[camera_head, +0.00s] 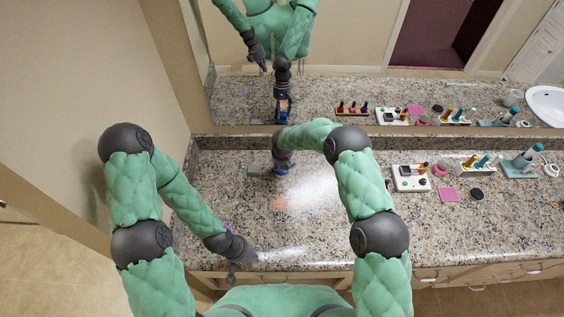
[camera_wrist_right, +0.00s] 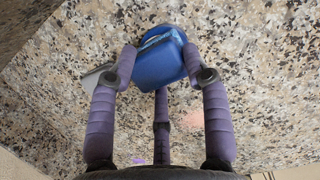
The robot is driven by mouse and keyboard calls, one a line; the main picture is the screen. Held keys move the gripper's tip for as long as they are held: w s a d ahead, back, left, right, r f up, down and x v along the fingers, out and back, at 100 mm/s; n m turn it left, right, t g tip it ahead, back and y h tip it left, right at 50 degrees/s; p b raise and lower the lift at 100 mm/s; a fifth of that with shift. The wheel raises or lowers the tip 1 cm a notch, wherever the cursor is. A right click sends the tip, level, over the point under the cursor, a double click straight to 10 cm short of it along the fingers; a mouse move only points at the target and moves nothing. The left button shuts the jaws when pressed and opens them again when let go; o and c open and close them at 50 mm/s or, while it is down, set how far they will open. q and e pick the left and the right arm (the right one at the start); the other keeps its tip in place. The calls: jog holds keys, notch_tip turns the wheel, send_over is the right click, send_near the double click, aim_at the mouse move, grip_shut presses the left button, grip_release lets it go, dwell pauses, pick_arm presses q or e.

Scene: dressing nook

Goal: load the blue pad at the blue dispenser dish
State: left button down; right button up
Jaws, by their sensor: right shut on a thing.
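My right gripper (camera_wrist_right: 160,78) is shut on the blue pad (camera_wrist_right: 160,66), which sits between its purple fingers in the right wrist view. The round blue dispenser dish (camera_wrist_right: 163,31) shows just behind the pad, mostly hidden by it; I cannot tell whether they touch. In the head view, the right gripper (camera_head: 281,168) points down at the back of the counter, with a little blue showing below it. My left gripper (camera_head: 232,273) hangs at the counter's front edge, away from the dish. Its fingers are too small to read.
A grey flat piece (camera_head: 254,171) lies just left of the right gripper. To the right on the speckled counter (camera_head: 310,235) are a white bottle tray (camera_head: 408,184), a pink pad (camera_head: 447,194), and a dark round item (camera_head: 476,194). A mirror stands behind. The front middle is clear.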

jog(key=shift+r+p, duration=2.15)
jog(key=shift+r, duration=1.35)
jog(key=shift+f, duration=0.1)
